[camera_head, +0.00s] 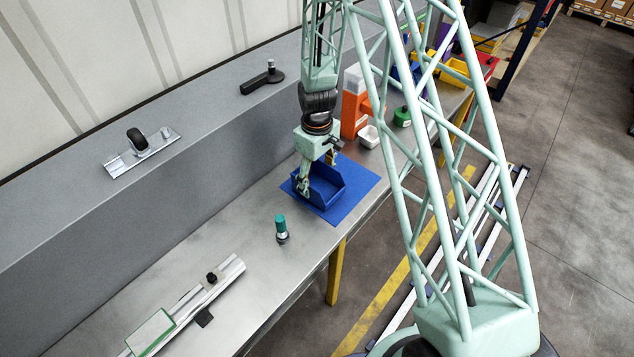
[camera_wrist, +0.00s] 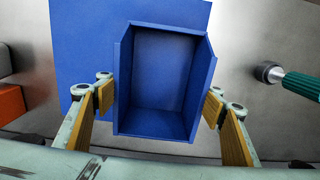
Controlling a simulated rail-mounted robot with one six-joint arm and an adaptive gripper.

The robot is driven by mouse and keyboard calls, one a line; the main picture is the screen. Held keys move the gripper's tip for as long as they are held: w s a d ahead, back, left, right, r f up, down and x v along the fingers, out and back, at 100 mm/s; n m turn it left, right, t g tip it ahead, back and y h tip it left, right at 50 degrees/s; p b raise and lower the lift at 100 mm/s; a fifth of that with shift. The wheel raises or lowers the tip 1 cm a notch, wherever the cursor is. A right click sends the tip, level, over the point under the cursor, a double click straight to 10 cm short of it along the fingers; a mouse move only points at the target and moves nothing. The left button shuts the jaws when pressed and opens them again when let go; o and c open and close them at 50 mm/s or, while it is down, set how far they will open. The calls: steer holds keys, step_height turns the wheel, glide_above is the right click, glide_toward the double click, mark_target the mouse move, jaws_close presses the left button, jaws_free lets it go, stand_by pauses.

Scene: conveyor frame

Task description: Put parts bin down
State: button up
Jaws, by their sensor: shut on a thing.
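The parts bin (camera_head: 327,188) is a blue open-topped box, and it is empty. It is over the blue mat (camera_head: 358,181) on the metal table; I cannot tell whether its base touches the mat. My gripper (camera_head: 318,173) is above it, pointing down, with its fingers on two opposite sides of the bin. In the wrist view my gripper (camera_wrist: 160,108) is shut on the bin (camera_wrist: 158,70), one padded finger at each side wall. The mat (camera_wrist: 80,60) shows beyond and left of the bin there. The bin's underside is hidden.
Metal rails (camera_head: 190,305) lie near the front. Bare table lies left of the mat.

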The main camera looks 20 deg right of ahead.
steer(key=shift+f, duration=0.65)
steer(key=shift+f, duration=0.1)
steer(key=o, duration=0.9)
steer(key=shift+r+b, duration=0.45)
steer(key=shift+r, duration=5.65)
steer(key=shift+r, duration=0.15)
